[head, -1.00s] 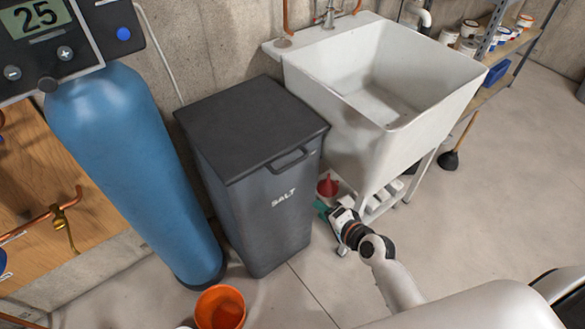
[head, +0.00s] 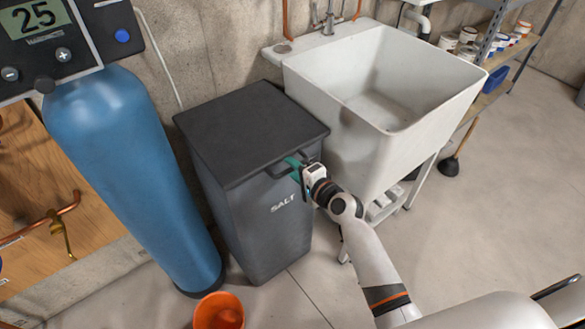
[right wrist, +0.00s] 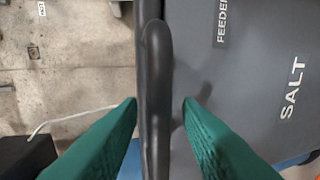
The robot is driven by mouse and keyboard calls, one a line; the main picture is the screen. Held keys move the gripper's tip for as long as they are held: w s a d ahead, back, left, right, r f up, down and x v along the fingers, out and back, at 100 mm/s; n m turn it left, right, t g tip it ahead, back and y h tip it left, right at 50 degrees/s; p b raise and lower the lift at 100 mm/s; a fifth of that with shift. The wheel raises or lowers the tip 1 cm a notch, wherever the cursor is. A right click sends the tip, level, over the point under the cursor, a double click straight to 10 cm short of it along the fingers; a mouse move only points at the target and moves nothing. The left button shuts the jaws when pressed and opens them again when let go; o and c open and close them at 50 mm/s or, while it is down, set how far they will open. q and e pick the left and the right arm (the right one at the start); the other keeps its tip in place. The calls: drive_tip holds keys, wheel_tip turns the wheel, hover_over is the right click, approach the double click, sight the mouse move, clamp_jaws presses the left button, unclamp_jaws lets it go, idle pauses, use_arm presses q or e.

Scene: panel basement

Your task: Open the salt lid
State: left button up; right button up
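The salt bin (head: 262,222) is a dark grey box lettered SALT, standing between the blue tank and the sink. Its flat black lid (head: 245,122) lies shut on top. A bar handle (right wrist: 155,85) sits at the lid's front edge. My right gripper (head: 291,166) is at this handle. In the right wrist view its teal fingers (right wrist: 160,108) are open, one on each side of the bar, with gaps visible between fingers and bar. In the head view the gripper hides part of the handle. My left gripper is not in view.
The white sink (head: 385,85) stands close to the bin's right side. The blue tank (head: 130,165) stands on the left. An orange bucket (head: 219,311) is on the floor in front. A plunger (head: 450,165) stands by the shelf. Floor at right is clear.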

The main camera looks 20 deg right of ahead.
drive_tip(key=shift+w+a, duration=0.15)
drive_tip(key=shift+w, duration=0.2)
drive_tip(key=shift+f, duration=0.1)
clamp_jaws()
